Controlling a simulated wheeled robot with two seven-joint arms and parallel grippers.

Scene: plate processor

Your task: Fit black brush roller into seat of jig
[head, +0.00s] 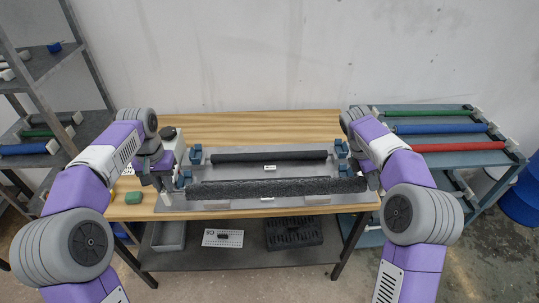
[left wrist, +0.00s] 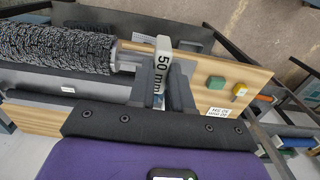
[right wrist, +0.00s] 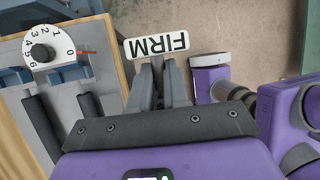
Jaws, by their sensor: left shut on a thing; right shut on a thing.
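The black brush roller (head: 275,188) is long and bristly and lies across the front of the grey jig (head: 230,206) in the head view. In the left wrist view its bristles (left wrist: 55,48) end in a short metal shaft. My left gripper (head: 163,178) is shut at the roller's left end, on a white piece marked "50 mm" (left wrist: 163,65). My right gripper (head: 368,172) is shut at the right end, at a white tag marked "FIRM" (right wrist: 157,45). I cannot tell whether the roller touches the jig. Blue brackets (head: 196,153) stand at the jig's ends.
A thinner black roller (head: 270,155) lies behind the brush roller. A numbered dial (right wrist: 52,50) shows in the right wrist view. A green block (head: 121,205) sits on the table's left. A rack (head: 430,148) with colored rollers stands right, shelves (head: 40,60) left.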

